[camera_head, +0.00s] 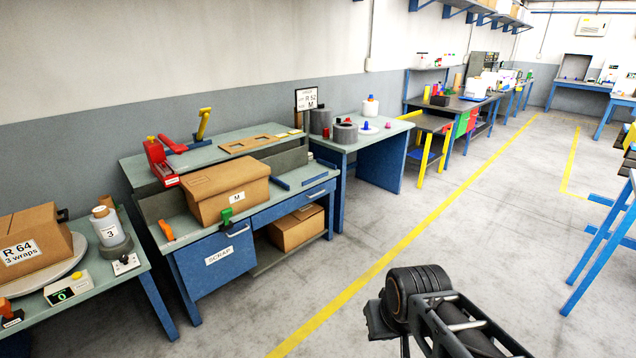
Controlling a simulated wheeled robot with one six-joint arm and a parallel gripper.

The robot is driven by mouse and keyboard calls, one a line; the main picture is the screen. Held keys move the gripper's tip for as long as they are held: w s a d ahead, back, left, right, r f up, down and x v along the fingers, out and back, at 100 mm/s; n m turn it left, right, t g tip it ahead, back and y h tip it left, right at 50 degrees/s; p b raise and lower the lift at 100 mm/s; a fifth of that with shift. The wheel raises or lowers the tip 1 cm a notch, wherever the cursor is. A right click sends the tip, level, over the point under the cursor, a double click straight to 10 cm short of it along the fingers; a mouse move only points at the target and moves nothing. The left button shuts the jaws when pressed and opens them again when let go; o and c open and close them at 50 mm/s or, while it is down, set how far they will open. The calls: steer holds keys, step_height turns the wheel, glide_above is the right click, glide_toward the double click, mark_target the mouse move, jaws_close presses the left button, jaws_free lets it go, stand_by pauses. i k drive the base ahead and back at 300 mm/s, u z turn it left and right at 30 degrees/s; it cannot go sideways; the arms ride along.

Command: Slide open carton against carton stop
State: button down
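A brown carton (230,200) with a white label marked M sits on the middle blue-grey workbench (256,200), at its front left. Its top looks covered, and I cannot tell how its flaps lie. A second blue strip (325,163) lies farther right. I cannot tell which part is the carton stop. Part of my dark arm shows at the bottom right, over the floor and away from the bench. My gripper's fingers are not visible.
Another carton (297,228) stands on the shelf under the bench. A carton marked R 64 (36,245) is on the left table. The floor ahead is clear.

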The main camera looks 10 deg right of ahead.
mark_target(208, 211)
steer(key=z, duration=0.7)
steer(key=i, duration=2.55)
steer(key=u, duration=0.7)
steer(key=i, duration=0.85)
steer(key=u, duration=1.5)
steer(key=i, duration=0.85)
steer(key=u, duration=0.75)
